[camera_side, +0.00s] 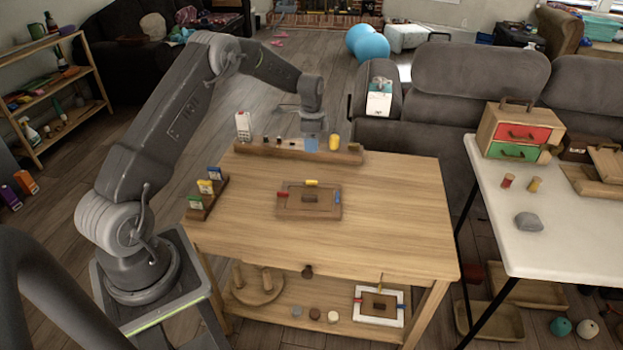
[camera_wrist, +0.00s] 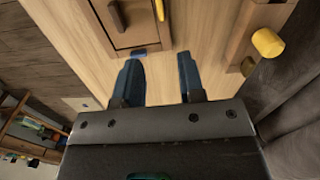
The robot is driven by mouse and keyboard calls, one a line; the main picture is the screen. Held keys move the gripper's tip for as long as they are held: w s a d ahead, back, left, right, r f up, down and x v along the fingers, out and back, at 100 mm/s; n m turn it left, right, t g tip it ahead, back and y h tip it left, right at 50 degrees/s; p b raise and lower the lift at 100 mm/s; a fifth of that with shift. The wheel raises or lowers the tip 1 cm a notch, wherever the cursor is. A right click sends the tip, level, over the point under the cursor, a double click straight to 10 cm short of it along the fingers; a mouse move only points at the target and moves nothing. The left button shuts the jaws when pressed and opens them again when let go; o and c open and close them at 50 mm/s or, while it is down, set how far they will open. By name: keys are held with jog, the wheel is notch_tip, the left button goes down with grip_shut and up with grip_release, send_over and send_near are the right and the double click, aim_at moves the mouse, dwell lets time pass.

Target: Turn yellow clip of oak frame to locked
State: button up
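A brown wooden frame (camera_side: 291,211) lies flat on the table. A yellow clip (camera_side: 312,183) sits at its back edge, a red clip (camera_side: 282,194) at its left and a blue clip (camera_side: 337,198) at its right. The yellow clip looks lengthwise along the edge. In the wrist view the frame (camera_wrist: 128,36) is cut off at the top, with the yellow clip (camera_wrist: 160,9) at its right edge and the blue clip (camera_wrist: 138,52) at its lower edge. My gripper (camera_wrist: 160,75) is open and empty. In the side view it (camera_side: 312,144) is above the back rail, behind the frame.
A wooden rail (camera_side: 255,152) with small items and a yellow knob (camera_side: 334,141) runs along the table's back. A card rack (camera_side: 205,204) stands at left. A white frame (camera_side: 398,306) lies on the lower shelf. The table's front and right are clear.

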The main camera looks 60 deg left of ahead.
aim_at(311, 182)
notch_tip(311, 182, down, 14)
jog(key=shift+r, duration=0.1)
dwell(0.4)
grip_shut()
dwell(0.3)
